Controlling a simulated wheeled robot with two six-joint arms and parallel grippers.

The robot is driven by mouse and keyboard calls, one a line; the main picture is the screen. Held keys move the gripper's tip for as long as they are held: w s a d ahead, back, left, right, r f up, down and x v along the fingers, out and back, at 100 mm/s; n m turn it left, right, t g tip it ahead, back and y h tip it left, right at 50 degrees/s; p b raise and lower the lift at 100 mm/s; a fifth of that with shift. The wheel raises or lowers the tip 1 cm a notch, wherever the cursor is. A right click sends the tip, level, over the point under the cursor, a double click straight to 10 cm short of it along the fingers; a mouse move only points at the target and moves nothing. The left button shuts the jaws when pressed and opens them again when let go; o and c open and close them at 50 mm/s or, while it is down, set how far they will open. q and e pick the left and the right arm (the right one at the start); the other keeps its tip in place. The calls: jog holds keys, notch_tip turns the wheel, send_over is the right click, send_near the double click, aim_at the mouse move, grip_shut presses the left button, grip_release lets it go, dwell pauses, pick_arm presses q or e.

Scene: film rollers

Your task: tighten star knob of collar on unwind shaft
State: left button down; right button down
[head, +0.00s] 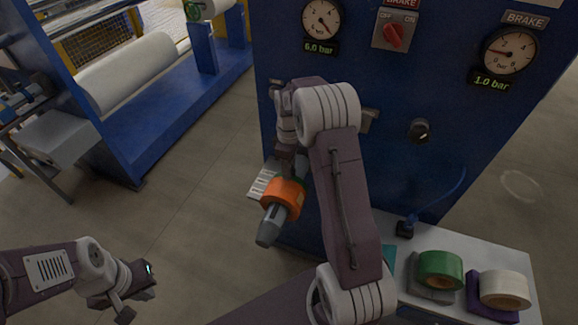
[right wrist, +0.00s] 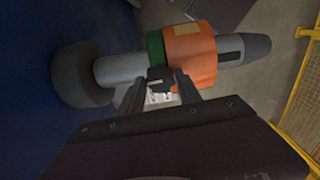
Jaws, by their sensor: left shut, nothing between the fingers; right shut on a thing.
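The unwind shaft (head: 268,228) is a grey rod that sticks out from the blue machine; its rounded end shows in the right wrist view (right wrist: 254,48). An orange ring (head: 284,191) with a pale label sits around it, with a green band (right wrist: 155,47) against its inner side. My right gripper (right wrist: 160,92) is shut on a small dark part beside the green band, which looks like the star knob (right wrist: 158,74); the fingers hide most of it. The collar cannot be clearly told apart. My left gripper (head: 137,290) is shut and empty, low at the left, away from the shaft.
The blue machine panel (head: 400,165) carries gauges, a red brake switch (head: 394,35) and a black knob (head: 419,131). A green roll (head: 440,269) and a white roll (head: 503,290) lie on the bench at right. A large white roll (head: 130,72) is at back left. Open floor lies between.

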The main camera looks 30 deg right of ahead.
jog(key=c, duration=0.8)
grip_release()
jog(key=shift+r, duration=0.35)
notch_tip(320, 180, up, 8)
jog(key=shift+r+b, duration=0.2)
jog(key=shift+b, duration=0.6)
